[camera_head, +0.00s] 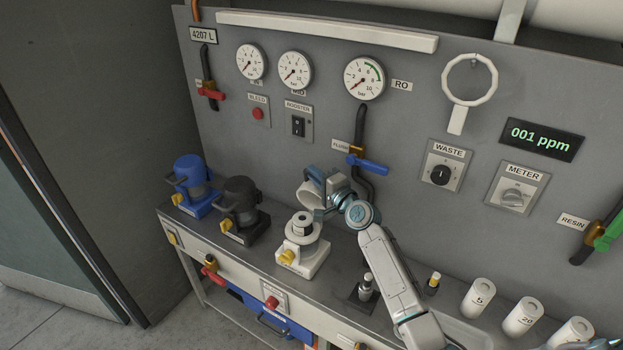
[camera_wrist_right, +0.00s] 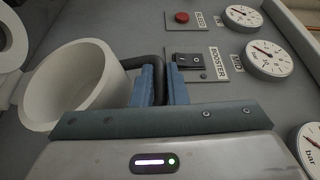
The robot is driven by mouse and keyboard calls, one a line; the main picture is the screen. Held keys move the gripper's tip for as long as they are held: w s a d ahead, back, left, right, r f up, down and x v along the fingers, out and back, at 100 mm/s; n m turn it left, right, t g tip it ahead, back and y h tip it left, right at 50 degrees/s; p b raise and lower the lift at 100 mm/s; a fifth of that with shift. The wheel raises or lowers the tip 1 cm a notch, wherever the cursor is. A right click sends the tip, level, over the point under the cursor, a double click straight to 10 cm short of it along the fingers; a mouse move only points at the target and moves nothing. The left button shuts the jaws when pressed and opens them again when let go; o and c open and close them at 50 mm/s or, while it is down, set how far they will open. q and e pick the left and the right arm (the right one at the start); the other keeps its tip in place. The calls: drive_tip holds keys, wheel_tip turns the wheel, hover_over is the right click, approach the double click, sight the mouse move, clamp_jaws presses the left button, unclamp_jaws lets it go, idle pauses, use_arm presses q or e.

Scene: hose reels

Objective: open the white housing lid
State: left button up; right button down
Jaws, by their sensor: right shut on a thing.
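The white housing (camera_head: 303,258) stands on the bench, with a yellow knob on its front. Its lid (camera_head: 308,195) is raised and tilted back behind the base, and a white cartridge (camera_head: 302,224) shows in the uncovered base. My right gripper (camera_head: 318,178) is shut on the lid's dark handle. In the right wrist view, the cup-shaped lid (camera_wrist_right: 85,85) is at the left, and its handle (camera_wrist_right: 152,64) runs between the blue fingers (camera_wrist_right: 162,82). My left gripper is not in view.
A blue housing (camera_head: 192,185) and a black housing (camera_head: 240,208) stand to the left, lids down. Behind, the grey panel (camera_head: 420,100) carries gauges, switches and a blue-handled valve (camera_head: 367,163). White cartridges (camera_head: 477,298) stand at the right.

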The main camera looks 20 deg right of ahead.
drive_tip(key=shift+w+d, duration=0.1)
drive_tip(key=shift+d, duration=0.05)
idle(0.3)
drive_tip(key=c, duration=1.5)
unclamp_jaws()
drive_tip(key=shift+o, duration=0.2)
drive_tip(key=b+v, duration=0.1)
drive_tip(key=v, duration=1)
